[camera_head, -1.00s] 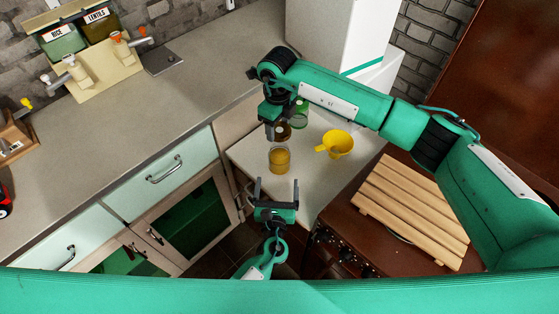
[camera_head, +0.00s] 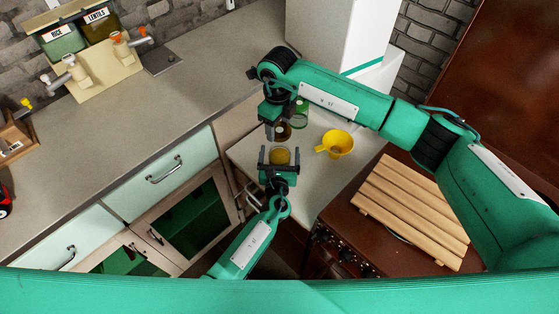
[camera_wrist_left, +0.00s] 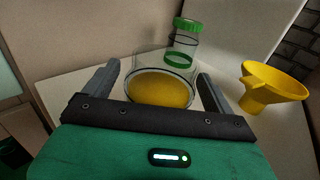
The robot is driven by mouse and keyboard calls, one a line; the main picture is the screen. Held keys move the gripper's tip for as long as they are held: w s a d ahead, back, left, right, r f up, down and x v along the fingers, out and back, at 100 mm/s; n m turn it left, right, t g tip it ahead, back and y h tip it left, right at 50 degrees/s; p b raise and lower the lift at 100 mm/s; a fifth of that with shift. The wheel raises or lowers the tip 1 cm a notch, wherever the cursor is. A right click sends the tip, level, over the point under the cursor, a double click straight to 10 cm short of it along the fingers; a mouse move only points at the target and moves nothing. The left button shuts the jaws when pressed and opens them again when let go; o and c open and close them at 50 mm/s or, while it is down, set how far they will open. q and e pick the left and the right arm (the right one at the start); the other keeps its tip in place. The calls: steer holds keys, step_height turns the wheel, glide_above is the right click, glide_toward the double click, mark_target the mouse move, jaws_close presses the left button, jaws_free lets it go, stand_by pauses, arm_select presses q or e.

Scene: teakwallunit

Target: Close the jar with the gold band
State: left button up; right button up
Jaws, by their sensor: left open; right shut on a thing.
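An open glass jar (camera_head: 280,157) with yellow contents stands on the pale counter. It also shows in the left wrist view (camera_wrist_left: 158,88), upright with no lid on it. I cannot make out a gold band on it. My left gripper (camera_head: 280,153) is open, with one finger on each side of this jar; I cannot tell whether they touch it. My right gripper (camera_head: 271,124) points down just behind the jar, shut on a small dark brownish thing (camera_head: 283,132). The gripper hides part of that thing, so its shape is unclear.
A jar with a green lid (camera_wrist_left: 184,42) stands behind the open jar, and a yellow funnel (camera_head: 336,144) stands to its right. A wooden slatted board (camera_head: 412,212) lies at the right. A white block-like thing (camera_head: 338,35) stands at the back. The long left counter (camera_head: 110,140) is mostly clear.

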arm_select(q)
steer(key=shift+c, duration=0.2)
steer(key=c, duration=1.4)
arm_select(e)
steer(key=shift+f, duration=2.5)
steer(key=shift+f, duration=0.9)
steer(key=shift+f, duration=0.6)
